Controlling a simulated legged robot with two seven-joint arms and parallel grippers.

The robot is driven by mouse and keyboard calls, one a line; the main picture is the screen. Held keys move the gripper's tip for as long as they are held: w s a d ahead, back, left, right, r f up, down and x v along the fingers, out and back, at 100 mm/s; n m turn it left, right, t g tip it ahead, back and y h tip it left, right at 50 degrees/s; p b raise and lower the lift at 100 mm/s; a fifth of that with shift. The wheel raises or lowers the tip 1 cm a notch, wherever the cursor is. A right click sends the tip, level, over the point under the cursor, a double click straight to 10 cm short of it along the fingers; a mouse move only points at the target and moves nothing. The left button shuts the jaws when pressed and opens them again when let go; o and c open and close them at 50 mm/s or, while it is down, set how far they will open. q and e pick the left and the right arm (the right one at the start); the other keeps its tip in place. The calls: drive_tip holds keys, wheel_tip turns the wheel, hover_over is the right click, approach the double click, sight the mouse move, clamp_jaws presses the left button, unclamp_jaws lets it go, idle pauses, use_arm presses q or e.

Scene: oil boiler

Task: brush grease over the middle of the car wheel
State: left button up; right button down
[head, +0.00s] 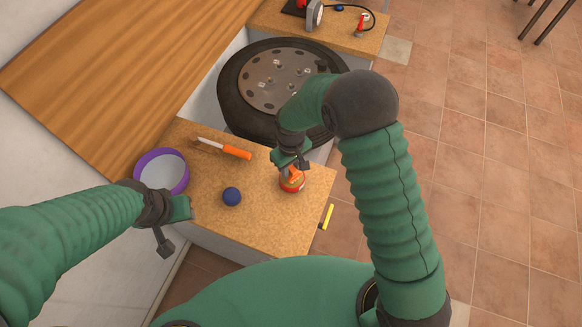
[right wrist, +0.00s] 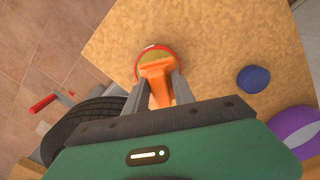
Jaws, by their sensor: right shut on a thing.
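The car wheel (head: 232,103) lies beyond the small table, its grey hub with several studs and holes facing up. In the right wrist view my right gripper (right wrist: 160,97) is shut on an orange handle (right wrist: 158,82), probably a brush. The handle's far end is at a round red and yellow tin (head: 292,184); its tip is hidden. The tin also shows in the right wrist view (right wrist: 152,49). My left gripper (head: 181,208) is at the table's left edge, apart from the wheel; its fingers are unclear.
A yellow object (head: 327,216) is at the right edge. A second table (head: 345,43) with tools stands behind the wheel. Tiled floor lies open at right.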

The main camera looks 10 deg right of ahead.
sight(293, 167)
drive_tip(key=shift+d+f, duration=0.15)
drive_tip(key=shift+d, duration=0.25)
use_arm(q)
drive_tip(key=shift+d, duration=0.45)
use_arm(e)
drive_tip(key=shift+f, duration=0.1)
use_arm(q)
drive_tip(key=shift+a+f+b, duration=0.25)
drive_tip(key=shift+a+b, duration=0.05)
use_arm(e)
drive_tip(key=shift+a+f, duration=0.2)
drive_tip(key=shift+a, duration=0.05)
use_arm(q)
drive_tip(key=shift+d+r, duration=0.1)
drive_tip(key=shift+d, duration=0.05)
use_arm(e)
drive_tip(key=shift+d, duration=0.15)
use_arm(q)
drive_tip(key=shift+s, duration=0.1)
use_arm(e)
drive_tip(key=shift+s+f, duration=0.1)
use_arm(q)
drive_tip(key=shift+r, duration=0.1)
